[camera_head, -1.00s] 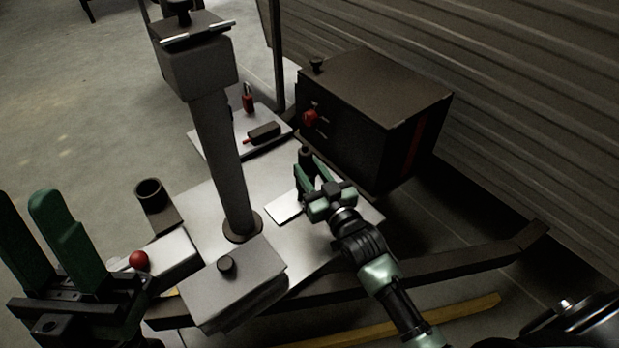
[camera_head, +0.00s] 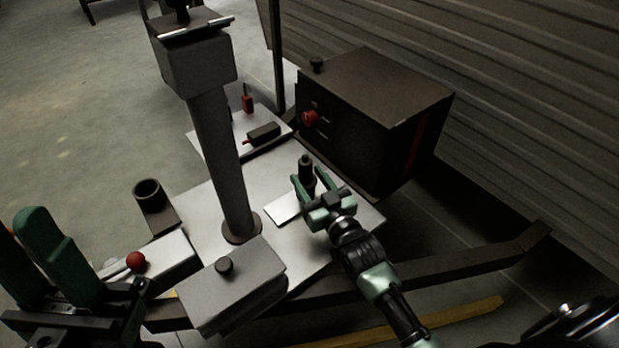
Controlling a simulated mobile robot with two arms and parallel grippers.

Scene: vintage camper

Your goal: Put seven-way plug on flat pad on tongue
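A dark upright cylindrical piece, which looks like the seven-way plug (camera_head: 306,170), stands on the pale plate of the tongue, just behind a light flat pad (camera_head: 281,208). Its lower end is partly hidden by my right gripper, so I cannot tell what it rests on. My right gripper (camera_head: 306,174) has its green fingers on either side of this piece, with a visible gap between fingers and piece; it looks open. My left gripper (camera_head: 22,232) is at the lower left, its green fingers apart and empty, far from the plug.
A grey post (camera_head: 220,160) rises from the plate left of the pad. A dark box (camera_head: 375,110) with a red knob stands behind right. A grey block (camera_head: 232,285), a red ball (camera_head: 136,262) and an open cup (camera_head: 149,194) are nearer left. A corrugated wall (camera_head: 520,110) bounds the right.

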